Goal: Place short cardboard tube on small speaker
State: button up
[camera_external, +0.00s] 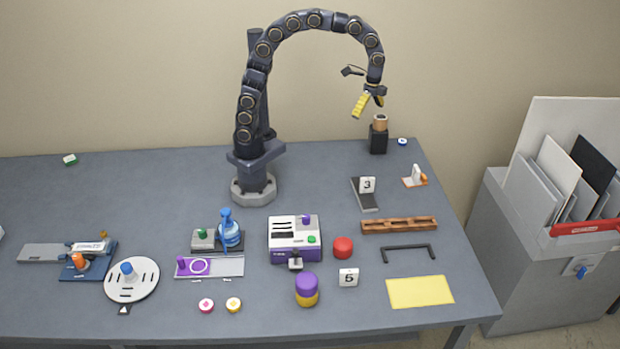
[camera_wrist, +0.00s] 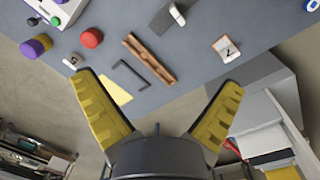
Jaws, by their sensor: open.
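The short cardboard tube (camera_external: 380,122), a small tan cylinder, stands upright on top of the small speaker (camera_external: 378,141), a black box near the back right of the table. My gripper (camera_external: 366,104) is above and slightly left of the tube, apart from it, with its yellow fingers spread and empty. In the wrist view my gripper (camera_wrist: 160,85) is wide open with nothing between the fingers. I cannot make out the tube or the speaker in the wrist view.
A blue-and-white button (camera_external: 402,142) lies right of the speaker. A brown rail (camera_external: 399,225) is nearer. The table left of the speaker is clear.

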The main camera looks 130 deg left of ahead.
jog(key=s+d, duration=0.4)
jog(key=d, duration=0.4)
jog(key=s+d, duration=0.3)
jog(key=d, duration=0.4)
jog(key=s+d+f+g, duration=0.1)
jog(key=s+d+f, duration=0.1)
jog(key=s+d, duration=0.5)
jog(key=s, duration=0.4)
jog(key=shift+s+d+f+y, duration=0.15)
jog(key=shift+s+d+y, duration=0.15)
jog(key=shift+s+d, duration=0.05)
